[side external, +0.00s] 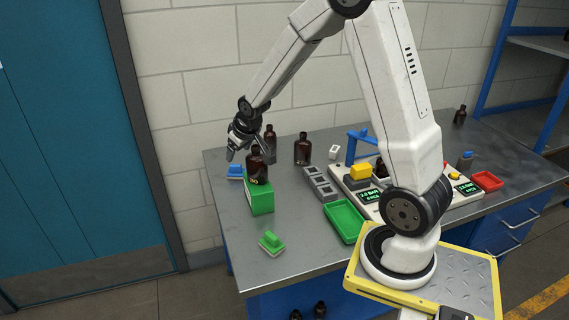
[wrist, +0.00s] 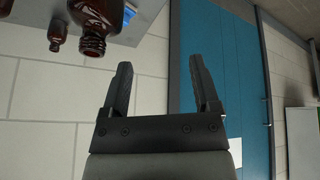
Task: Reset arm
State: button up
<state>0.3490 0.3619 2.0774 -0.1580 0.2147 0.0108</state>
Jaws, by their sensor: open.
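My gripper (side external: 238,148) is at the back left of the table, just above and beside an amber bottle (side external: 257,166) that stands upright on a green box (side external: 258,196). In the wrist view my gripper (wrist: 158,85) has its two dark fingers spread apart with nothing between them. Beyond them are the pale wall and the blue door. A large amber bottle (wrist: 93,25) and a smaller-looking one (wrist: 57,35) show at the top left of the wrist view, outside the fingers.
Amber bottles (side external: 302,149) (side external: 270,138) stand at the back. A green tray (side external: 344,222), grey rack (side external: 319,183), red tray (side external: 487,181) and scales with displays (side external: 372,196) fill the middle and right. A green-handled block (side external: 271,242) lies front left; a blue one (side external: 235,172) is behind.

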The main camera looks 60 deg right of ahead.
jog(key=s+a+f+n+g+y, duration=0.1)
jog(key=s+a+n+g+y, duration=0.1)
jog(key=s+a, duration=1.3)
jog(key=shift+s+a+f+g, duration=0.2)
jog(key=shift+s+a+g, duration=0.1)
jog(key=shift+a, duration=0.5)
